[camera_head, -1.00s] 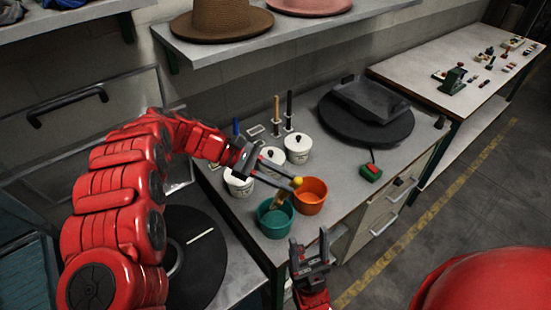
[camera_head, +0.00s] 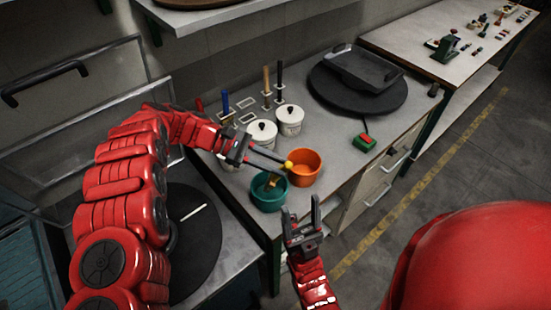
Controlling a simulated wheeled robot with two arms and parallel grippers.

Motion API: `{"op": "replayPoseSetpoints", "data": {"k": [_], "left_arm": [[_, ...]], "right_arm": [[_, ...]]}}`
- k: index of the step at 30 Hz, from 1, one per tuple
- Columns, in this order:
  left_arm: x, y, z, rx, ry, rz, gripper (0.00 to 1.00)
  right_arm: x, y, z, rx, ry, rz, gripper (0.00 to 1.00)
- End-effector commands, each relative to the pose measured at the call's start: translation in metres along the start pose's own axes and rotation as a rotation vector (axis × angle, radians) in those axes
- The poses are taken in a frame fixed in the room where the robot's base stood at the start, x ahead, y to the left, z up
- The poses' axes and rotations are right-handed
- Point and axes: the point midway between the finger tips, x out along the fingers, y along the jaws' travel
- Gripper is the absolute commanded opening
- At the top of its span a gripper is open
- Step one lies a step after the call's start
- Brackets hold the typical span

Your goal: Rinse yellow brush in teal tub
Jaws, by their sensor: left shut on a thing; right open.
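My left gripper (camera_head: 283,162) is shut on the yellow brush (camera_head: 289,165), whose round yellow end shows at the fingertips. The brush is tilted, and its brownish lower end hangs down at the mouth of the teal tub (camera_head: 269,200). I cannot tell how deep it reaches. The teal tub stands near the front edge of the bench. My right gripper (camera_head: 302,211) is open and empty, in front of the bench edge, to the right of and below the teal tub in the picture.
An orange tub (camera_head: 304,167) stands close to the right of the teal tub. White lidded pots (camera_head: 290,121) and upright brushes in holders (camera_head: 266,86) stand behind. A black round plate (camera_head: 350,97) and a red-green switch box (camera_head: 363,142) are to the right.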

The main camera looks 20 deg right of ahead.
Motion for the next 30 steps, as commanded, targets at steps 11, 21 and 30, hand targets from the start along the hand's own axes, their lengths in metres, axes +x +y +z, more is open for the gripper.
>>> {"op": "replayPoseSetpoints", "data": {"k": [11, 21, 30], "left_arm": [[0.017, -0.011, -0.042, -0.001, 0.000, 0.001, 0.00], [0.023, -0.016, -0.059, -0.001, 0.001, 0.001, 0.00], [0.023, -0.015, -0.059, 0.000, 0.001, 0.001, 0.00]], "right_arm": [[-0.037, -0.002, 0.006, 0.000, 0.000, 0.000, 0.61], [-0.052, -0.003, 0.009, 0.000, 0.000, 0.000, 0.61], [-0.051, -0.003, 0.009, 0.000, 0.000, 0.000, 0.61]]}}
